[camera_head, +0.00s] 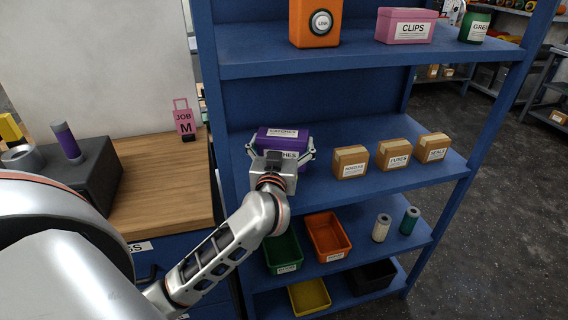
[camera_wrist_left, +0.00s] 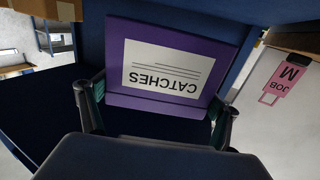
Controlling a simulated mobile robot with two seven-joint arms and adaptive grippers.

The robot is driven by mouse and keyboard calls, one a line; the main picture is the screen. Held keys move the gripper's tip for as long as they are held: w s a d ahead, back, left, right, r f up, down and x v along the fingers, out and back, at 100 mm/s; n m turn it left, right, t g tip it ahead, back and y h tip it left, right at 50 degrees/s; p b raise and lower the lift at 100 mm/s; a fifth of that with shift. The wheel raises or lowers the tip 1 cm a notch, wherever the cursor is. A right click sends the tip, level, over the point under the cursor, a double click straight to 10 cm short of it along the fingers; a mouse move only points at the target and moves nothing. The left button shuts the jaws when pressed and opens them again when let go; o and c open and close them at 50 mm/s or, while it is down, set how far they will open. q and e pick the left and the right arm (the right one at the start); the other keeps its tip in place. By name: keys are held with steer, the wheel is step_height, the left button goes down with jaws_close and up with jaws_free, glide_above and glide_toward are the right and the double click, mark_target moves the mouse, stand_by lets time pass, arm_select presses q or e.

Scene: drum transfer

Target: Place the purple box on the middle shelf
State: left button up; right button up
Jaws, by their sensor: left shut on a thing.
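The purple box (camera_head: 283,133), labelled CATCHES, is at the left end of the blue middle shelf (camera_head: 350,132), which also bears small cardboard boxes. My left gripper (camera_head: 281,152) is shut on the purple box, with one finger on each side. In the left wrist view the purple box (camera_wrist_left: 205,52) shows its label upside down between the fingers (camera_wrist_left: 155,105). The box's underside is hidden by my gripper and wrist, so I cannot tell whether it touches the shelf. My right gripper is not in view.
Cardboard boxes (camera_head: 351,162) stand to the right of the purple box. The shelf above (camera_head: 360,56) holds an orange bin (camera_head: 303,22) and a pink CLIPS box (camera_head: 405,25). Green (camera_head: 284,252) and orange bins (camera_head: 327,236) sit below. A wooden bench (camera_head: 155,185) stands left.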

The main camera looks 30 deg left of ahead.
arm_select(q)
steer(key=shift+f, duration=0.35)
step_height(320, 180, down, 4)
steer(key=shift+f+b, duration=0.15)
steer(key=shift+b, duration=0.95)
steer(key=shift+f, duration=0.3)
steer(key=shift+r, duration=0.1)
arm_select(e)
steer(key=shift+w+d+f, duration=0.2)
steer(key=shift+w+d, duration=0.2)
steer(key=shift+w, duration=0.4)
